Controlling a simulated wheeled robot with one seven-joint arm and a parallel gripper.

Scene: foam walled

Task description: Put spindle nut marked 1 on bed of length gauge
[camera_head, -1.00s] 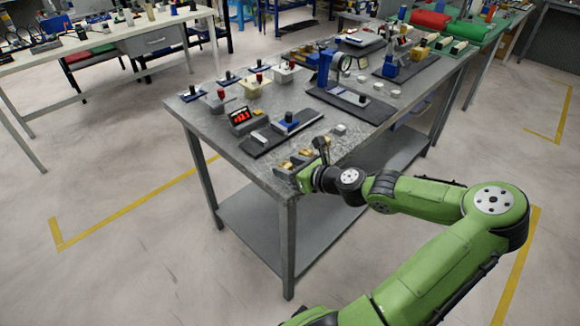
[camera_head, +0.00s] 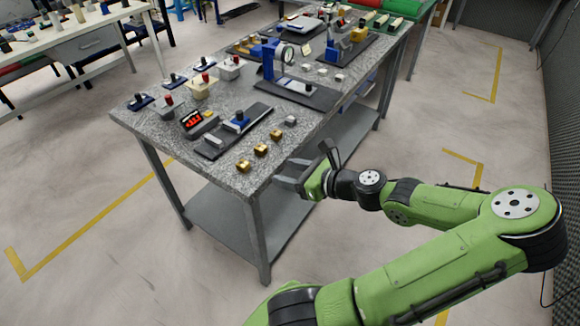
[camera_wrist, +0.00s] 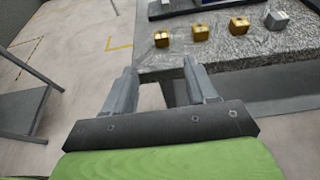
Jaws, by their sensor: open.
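Three brass nut-like blocks, the near one (camera_head: 243,165), the middle one (camera_head: 261,150) and the far one (camera_head: 276,134), stand in a row near the table's front edge. They also show in the wrist view as a left (camera_wrist: 162,39), middle (camera_wrist: 200,32) and right block (camera_wrist: 239,24). Their markings are too small to read. A black-based device with a blue slide (camera_head: 237,124), beside a red digit display (camera_head: 193,119), looks like the length gauge. My gripper (camera_head: 287,176) is open and empty, by the table edge, apart from the blocks; its fingers (camera_wrist: 160,72) point toward them.
A silver block (camera_head: 291,120) ends the row; it shows in the wrist view too (camera_wrist: 277,19). A blue stand with a dial (camera_head: 287,54) and red-knobbed parts (camera_head: 205,80) stand farther back on the granite-topped table (camera_head: 222,177). Floor right of the table is clear.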

